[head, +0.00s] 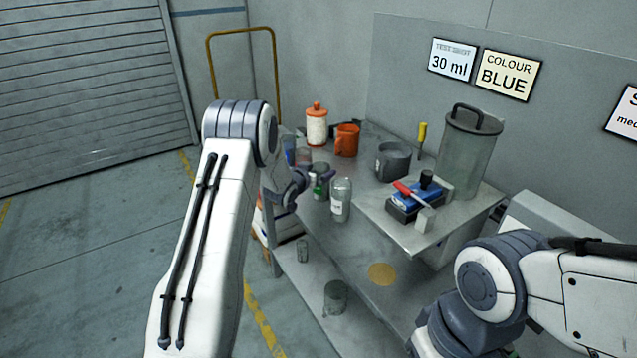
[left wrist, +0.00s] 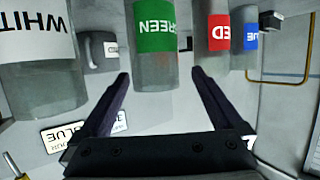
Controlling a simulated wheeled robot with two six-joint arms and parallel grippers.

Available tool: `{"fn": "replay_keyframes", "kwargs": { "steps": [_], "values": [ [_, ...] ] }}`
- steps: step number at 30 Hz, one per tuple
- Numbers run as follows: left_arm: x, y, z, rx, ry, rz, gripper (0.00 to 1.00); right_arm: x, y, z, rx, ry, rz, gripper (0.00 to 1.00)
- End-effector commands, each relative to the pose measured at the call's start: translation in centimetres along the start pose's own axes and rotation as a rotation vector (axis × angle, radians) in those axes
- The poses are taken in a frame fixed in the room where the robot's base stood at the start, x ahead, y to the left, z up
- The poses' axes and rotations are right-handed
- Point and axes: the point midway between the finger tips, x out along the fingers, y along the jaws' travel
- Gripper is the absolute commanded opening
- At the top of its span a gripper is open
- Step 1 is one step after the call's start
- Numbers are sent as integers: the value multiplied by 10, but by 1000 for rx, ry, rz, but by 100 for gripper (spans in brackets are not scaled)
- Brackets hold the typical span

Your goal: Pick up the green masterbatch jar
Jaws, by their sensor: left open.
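The green masterbatch jar (head: 319,190) is a clear jar with a green label, standing on the grey bench and partly hidden by my left gripper (head: 302,182). In the left wrist view, which is upside down, the jar with its GREEN label (left wrist: 155,28) lies in line with the gap between the two fingers of my left gripper (left wrist: 160,74). The gripper is open, with one finger to each side of the jar's line. I cannot tell how deep the jar is between the fingertips. My right arm shows at the lower right, but its gripper is out of view.
The white-labelled jar (head: 341,203) stands close to the right of the green one. The red (left wrist: 218,32) and blue (left wrist: 250,42) jars stand on its other side. An orange jug (head: 347,140), an orange-lidded canister (head: 316,127) and a grey pot (head: 392,160) stand behind.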

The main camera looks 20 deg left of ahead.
Motion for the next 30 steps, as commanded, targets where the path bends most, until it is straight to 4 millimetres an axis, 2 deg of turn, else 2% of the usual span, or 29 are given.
{"fn": "replay_keyframes", "kwargs": {
  "steps": [15,24,29,30],
  "values": [
    [53,3,2,0,0,2,100,-13,-1,-1,0,0,0,50],
    [56,1,2,-1,0,-1,100,-13,-1,-1,0,0,0,50],
    [55,1,2,-1,0,-1,39,-13,-1,-1,0,0,0,50],
    [55,0,2,-1,0,-2,24,-13,-1,-1,0,0,0,50]
  ]
}}
